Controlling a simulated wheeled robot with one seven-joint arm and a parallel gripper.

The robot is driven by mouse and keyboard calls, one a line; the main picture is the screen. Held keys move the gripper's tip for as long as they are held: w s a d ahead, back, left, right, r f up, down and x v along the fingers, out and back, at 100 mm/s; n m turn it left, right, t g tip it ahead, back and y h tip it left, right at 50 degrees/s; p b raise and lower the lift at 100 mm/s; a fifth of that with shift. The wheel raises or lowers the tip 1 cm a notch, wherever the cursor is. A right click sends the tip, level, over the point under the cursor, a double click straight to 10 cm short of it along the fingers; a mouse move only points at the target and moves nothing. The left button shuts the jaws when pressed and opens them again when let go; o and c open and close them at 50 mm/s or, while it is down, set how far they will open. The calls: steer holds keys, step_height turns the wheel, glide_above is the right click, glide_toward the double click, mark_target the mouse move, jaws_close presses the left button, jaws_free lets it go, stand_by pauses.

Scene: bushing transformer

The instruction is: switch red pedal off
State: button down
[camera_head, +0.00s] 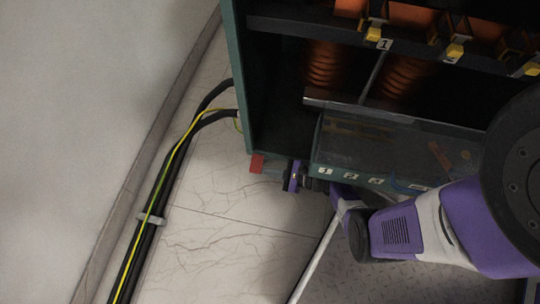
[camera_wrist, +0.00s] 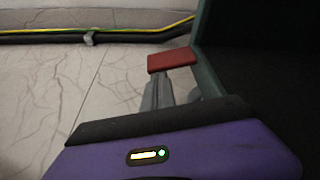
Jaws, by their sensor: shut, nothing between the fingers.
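The red pedal (camera_head: 257,163) is a small red block at the lower left corner of the green cabinet. It also shows in the wrist view (camera_wrist: 172,60), top centre, beside the cabinet's edge. My gripper (camera_head: 275,172) is just to the right of the pedal in the head view. In the wrist view its grey fingers (camera_wrist: 157,90) are together and empty, pointing toward the pedal. Their tips end close to the pedal's lower edge. I cannot tell whether they touch it.
The green cabinet (camera_head: 240,88) holds orange coils (camera_head: 324,65) and yellow-tipped parts (camera_head: 373,33). A numbered box (camera_head: 345,170) is close above my wrist. Black and yellow-green cables (camera_head: 165,185) run along the floor by the wall. The tiled floor left of the pedal is mostly clear.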

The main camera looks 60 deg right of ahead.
steer(key=shift+s+a+r+m+y+p, duration=0.1)
steer(key=shift+a+r+m+y+p, duration=0.15)
steer(key=shift+r+p, duration=0.45)
